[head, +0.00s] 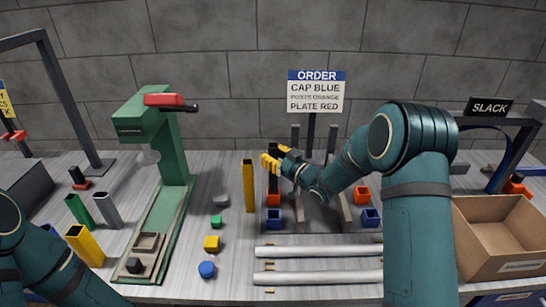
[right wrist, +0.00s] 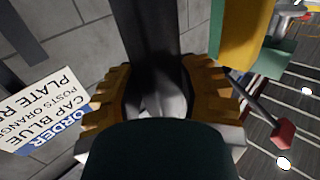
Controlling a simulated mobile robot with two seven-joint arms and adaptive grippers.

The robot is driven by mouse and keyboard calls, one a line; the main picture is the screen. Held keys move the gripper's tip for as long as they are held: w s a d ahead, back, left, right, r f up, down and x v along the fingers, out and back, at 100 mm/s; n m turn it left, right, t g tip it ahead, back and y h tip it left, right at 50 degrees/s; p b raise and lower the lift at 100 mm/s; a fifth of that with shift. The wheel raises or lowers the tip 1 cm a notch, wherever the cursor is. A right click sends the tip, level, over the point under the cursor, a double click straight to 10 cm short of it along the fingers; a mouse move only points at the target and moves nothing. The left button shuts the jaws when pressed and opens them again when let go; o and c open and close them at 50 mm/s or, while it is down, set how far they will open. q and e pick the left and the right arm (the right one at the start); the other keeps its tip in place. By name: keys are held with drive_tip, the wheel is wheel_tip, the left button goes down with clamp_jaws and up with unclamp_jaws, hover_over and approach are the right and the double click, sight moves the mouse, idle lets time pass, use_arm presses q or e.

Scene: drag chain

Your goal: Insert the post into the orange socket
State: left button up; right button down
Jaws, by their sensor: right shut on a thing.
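My right gripper (head: 271,160) is shut on an upright black post (head: 273,182). In the right wrist view the dark post (right wrist: 150,50) stands between the ridged yellow fingers of the gripper (right wrist: 160,95). The post's lower end is right at the orange socket (head: 274,200) at the left of the fixture; I cannot tell whether it is inside or just above it.
A tall yellow post (head: 248,186) stands close to the left of the gripper. Blue sockets (head: 273,220) (head: 371,218) sit in front of the orange ones. Two pale rails (head: 320,252) lie in front. A green press (head: 170,150) is left, a cardboard box (head: 500,240) right.

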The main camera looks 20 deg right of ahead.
drive_tip(key=shift+b, duration=0.35)
idle(0.5)
drive_tip(key=shift+f+b, duration=1.1)
drive_tip(key=shift+f, duration=1.15)
idle(0.3)
drive_tip(key=shift+r+p, duration=0.8)
drive_tip(key=shift+r, duration=1.1)
drive_tip(key=shift+h, duration=0.3)
drive_tip(key=shift+m+t+b, duration=0.3)
drive_tip(key=shift+b, duration=0.3)
drive_tip(key=shift+w+h, duration=0.1)
drive_tip(key=shift+h, duration=0.3)
drive_tip(key=shift+a+m, duration=0.1)
drive_tip(key=shift+m, duration=0.2)
